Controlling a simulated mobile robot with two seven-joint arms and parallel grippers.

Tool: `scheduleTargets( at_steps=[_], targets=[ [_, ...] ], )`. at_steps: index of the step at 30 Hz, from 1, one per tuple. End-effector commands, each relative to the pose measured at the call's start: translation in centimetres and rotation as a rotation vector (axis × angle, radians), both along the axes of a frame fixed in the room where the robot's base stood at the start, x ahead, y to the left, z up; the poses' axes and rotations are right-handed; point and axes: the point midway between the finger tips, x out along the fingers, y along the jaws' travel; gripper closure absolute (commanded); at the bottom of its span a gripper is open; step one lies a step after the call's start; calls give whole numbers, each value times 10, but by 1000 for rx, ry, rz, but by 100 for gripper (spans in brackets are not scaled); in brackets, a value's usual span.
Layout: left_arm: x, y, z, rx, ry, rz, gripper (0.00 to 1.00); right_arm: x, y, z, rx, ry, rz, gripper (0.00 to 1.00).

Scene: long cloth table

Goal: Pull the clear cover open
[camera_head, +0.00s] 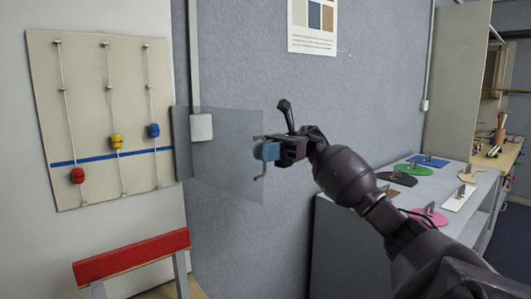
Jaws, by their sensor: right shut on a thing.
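The clear cover (232,165) is a see-through grey pane standing out from the wall, left of centre in the head view. Its left edge is near a white switch box (201,127), which shows through or beside the pane. My right gripper (268,152) is at the pane's right edge, shut on a blue handle (266,151) there. A thin bent piece hangs below the fingers. The fingertips are partly hidden by the handle. My left gripper is not in view.
A beige panel (60,130) with red, yellow and blue sliders on cords hangs at left. A red-topped rack (130,255) stands below it. At right, a grey table (330,235) holds several flat coloured pieces with handles. A poster (313,27) hangs above.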

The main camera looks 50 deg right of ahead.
Motion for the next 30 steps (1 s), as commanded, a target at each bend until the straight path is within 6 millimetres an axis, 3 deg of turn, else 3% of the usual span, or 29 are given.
scheduleTargets(
  at_steps=[5,6,11,22,30],
  targets=[
    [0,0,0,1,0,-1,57,0,0,2,1,-1,-2,100],
    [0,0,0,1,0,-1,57,0,0,2,1,-1,-2,87],
    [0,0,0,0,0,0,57,0,0,1,1,-1,-1,66],
    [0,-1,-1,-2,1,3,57,0,-6,0,1,1,-2,66],
    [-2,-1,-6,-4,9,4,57,-5,-47,-1,1,2,-4,66]
  ],
)
